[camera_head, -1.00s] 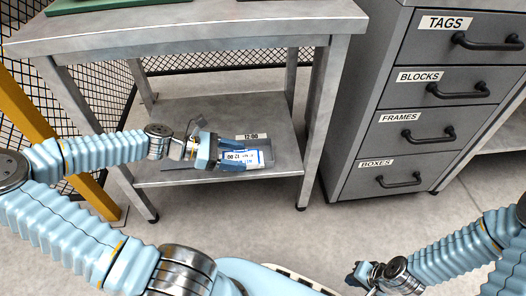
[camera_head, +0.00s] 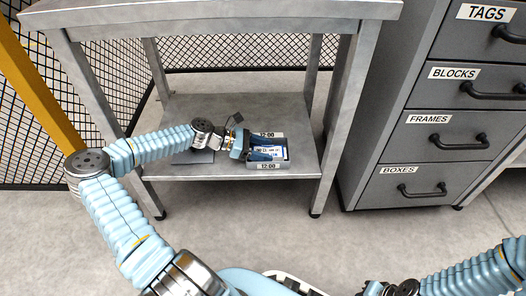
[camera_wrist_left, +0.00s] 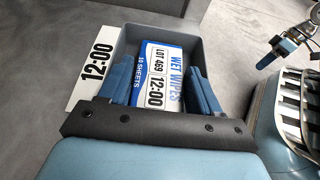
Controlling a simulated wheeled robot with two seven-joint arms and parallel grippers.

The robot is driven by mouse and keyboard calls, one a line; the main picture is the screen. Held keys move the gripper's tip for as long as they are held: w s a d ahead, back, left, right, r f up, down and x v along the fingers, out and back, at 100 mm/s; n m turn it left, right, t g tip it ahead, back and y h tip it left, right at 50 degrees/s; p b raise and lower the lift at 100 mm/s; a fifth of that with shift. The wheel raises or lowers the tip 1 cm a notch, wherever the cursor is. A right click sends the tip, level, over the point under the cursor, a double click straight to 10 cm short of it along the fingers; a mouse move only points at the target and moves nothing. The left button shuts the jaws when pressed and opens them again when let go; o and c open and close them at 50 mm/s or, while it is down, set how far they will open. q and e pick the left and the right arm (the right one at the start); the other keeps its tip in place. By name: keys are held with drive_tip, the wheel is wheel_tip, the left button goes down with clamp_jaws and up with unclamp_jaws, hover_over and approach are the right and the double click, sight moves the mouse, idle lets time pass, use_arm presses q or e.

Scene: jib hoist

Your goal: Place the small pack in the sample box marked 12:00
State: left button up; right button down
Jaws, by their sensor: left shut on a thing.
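The small pack (camera_head: 272,153) is white and blue, marked WET WIPES, LOT 469 and 12:00; it also shows in the left wrist view (camera_wrist_left: 160,80). My left gripper (camera_head: 264,150) is shut on it, with one finger on each side. The sample box (camera_head: 286,164) is a grey open tray on the lower shelf with 12:00 labels; its far wall shows in the left wrist view (camera_wrist_left: 165,33). Pack and fingertips are within the box's walls. Whether the pack touches the floor of the box is hidden. My right gripper (camera_head: 376,288) is partly cut off at the bottom edge.
The lower shelf (camera_head: 220,105) is mostly clear around the box. The tabletop (camera_head: 200,14) and legs of the metal table frame the space above it. A drawer cabinet (camera_head: 425,148) stands to the right. A flat grey piece (camera_head: 193,157) lies left of the box.

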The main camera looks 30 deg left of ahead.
use_arm(q)
drive_tip(key=o, duration=0.8)
drive_tip(key=p+v, duration=0.2)
drive_tip(key=v, duration=0.4)
drive_tip(key=shift+a+r, duration=0.1)
drive_tip(key=shift+r, duration=0.05)
drive_tip(key=shift+s+a+r, duration=0.15)
drive_tip(key=shift+s+a, duration=0.25)
drive_tip(key=shift+a, duration=0.05)
